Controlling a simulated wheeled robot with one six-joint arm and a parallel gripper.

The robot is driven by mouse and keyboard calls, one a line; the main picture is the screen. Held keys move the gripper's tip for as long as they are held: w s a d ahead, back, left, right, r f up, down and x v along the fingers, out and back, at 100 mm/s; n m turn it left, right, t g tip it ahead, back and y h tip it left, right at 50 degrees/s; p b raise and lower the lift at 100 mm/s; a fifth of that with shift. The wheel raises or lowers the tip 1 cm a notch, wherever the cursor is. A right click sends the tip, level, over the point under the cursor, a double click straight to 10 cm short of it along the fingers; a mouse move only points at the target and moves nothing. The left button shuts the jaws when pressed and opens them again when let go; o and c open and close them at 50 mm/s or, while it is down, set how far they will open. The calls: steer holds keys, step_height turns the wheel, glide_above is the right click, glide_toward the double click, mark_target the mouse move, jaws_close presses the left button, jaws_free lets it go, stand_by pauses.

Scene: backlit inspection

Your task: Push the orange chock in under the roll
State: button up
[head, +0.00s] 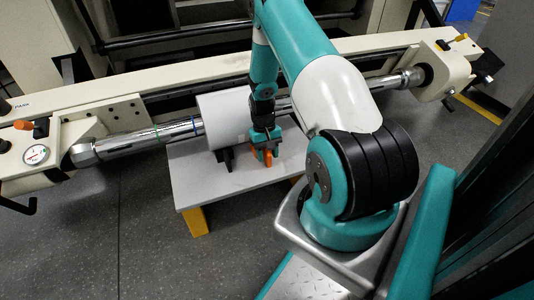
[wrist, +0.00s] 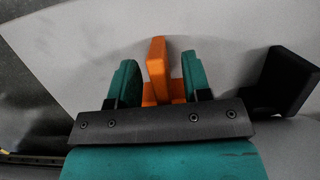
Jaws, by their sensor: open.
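The roll (head: 223,118) is a pale grey cylinder on a long metal shaft, above a low grey table (head: 205,190). The orange chock (head: 267,155) is at the roll's front side on the table, partly hidden by my gripper (head: 264,143). In the wrist view, the orange chock (wrist: 157,68) stands between the two teal fingers of my gripper (wrist: 160,78). The fingers are open, with a gap showing on each side of the chock's upright part. Its lower part is hidden behind the dark gripper body. I cannot tell whether the chock touches the roll.
A black chock (head: 225,157) stands left of the orange one in the head view; a black block (wrist: 288,80) shows at right in the wrist view. The shaft (head: 150,138) runs between cream machine frames (head: 450,68). The table's front left is clear.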

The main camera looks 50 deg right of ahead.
steer(key=p+v, duration=0.7)
steer(key=v, duration=1)
steer(key=shift+w+r, duration=0.1)
steer(key=a+r+n+t, duration=0.1)
steer(key=a+r+n, duration=0.3)
steer(key=a+r, duration=0.75)
steer(key=a+r+n+t, duration=0.1)
steer(key=a+r+n, duration=0.2)
steer(key=a+r, duration=0.85)
steer(key=s+a+r+n+y+p, duration=0.1)
steer(key=s+a+r+n, duration=0.2)
steer(key=s+a, duration=0.6)
steer(key=s+a+r+n+y, duration=0.2)
steer(key=s+a+r+n, duration=0.1)
steer(key=s+a, duration=0.55)
step_height(320, 180, up, 38)
steer(key=p, duration=3.8)
steer(key=shift+s+d+f, duration=0.15)
steer(key=shift+s, duration=0.25)
